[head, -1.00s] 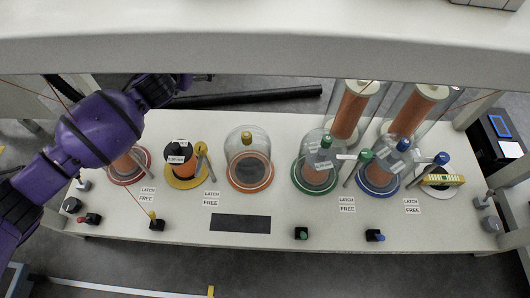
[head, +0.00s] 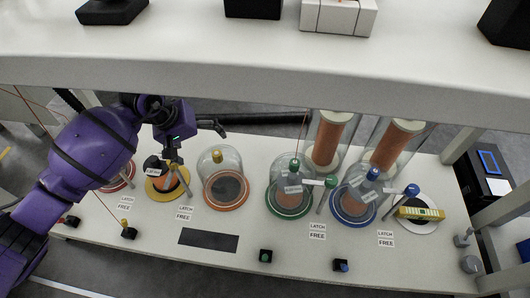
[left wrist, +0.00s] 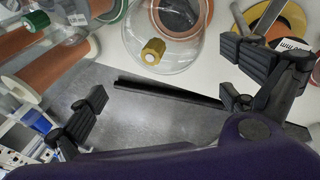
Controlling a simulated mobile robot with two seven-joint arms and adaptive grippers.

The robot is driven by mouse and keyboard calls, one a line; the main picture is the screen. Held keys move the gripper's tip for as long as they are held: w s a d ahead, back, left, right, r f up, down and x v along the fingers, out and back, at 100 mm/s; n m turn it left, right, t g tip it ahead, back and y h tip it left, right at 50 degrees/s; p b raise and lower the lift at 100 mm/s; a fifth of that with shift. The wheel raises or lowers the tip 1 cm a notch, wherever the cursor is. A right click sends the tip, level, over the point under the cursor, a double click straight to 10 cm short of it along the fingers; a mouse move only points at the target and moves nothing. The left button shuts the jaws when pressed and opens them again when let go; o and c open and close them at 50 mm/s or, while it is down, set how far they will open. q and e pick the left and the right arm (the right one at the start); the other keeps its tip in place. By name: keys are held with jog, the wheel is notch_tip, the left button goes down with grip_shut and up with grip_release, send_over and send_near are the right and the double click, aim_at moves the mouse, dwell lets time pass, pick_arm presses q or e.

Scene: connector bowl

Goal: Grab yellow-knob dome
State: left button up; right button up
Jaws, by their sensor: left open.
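The yellow-knob dome (head: 222,172) is a clear glass dome with a yellow knob on top. It stands over an orange ring base on the white table, around a dark disc. In the left wrist view the dome (left wrist: 190,52) is at the upper middle, its yellow knob facing the camera. My left gripper (head: 197,143) is open and empty, behind and left of the knob in the head view. In the left wrist view its fingers (left wrist: 165,80) are spread on either side of the knob, apart from it. My right gripper is in no view.
A yellow base (head: 158,188) with a dark cylinder stands left of the dome, close to one finger. Green-knob (head: 290,200) and blue-knob (head: 354,205) domes stand to the right. A white shelf (head: 250,75) overhangs at the near top. A dark pad (head: 208,240) lies in front.

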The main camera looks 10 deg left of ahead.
aim_at(211, 161)
pick_arm(q)
notch_tip(211, 161, down, 7)
jog(key=b, duration=0.3)
jog(key=shift+w+f, duration=0.15)
jog(key=shift+f, duration=0.05)
jog(key=shift+w+d+f+g, duration=0.1)
jog(key=shift+d+f+g, duration=0.05)
jog(key=shift+f+g, duration=0.15)
jog(key=shift+w+f, duration=0.1)
jog(key=shift+c, duration=0.6)
jog(key=c, duration=1.7)
jog(key=shift+c, duration=1)
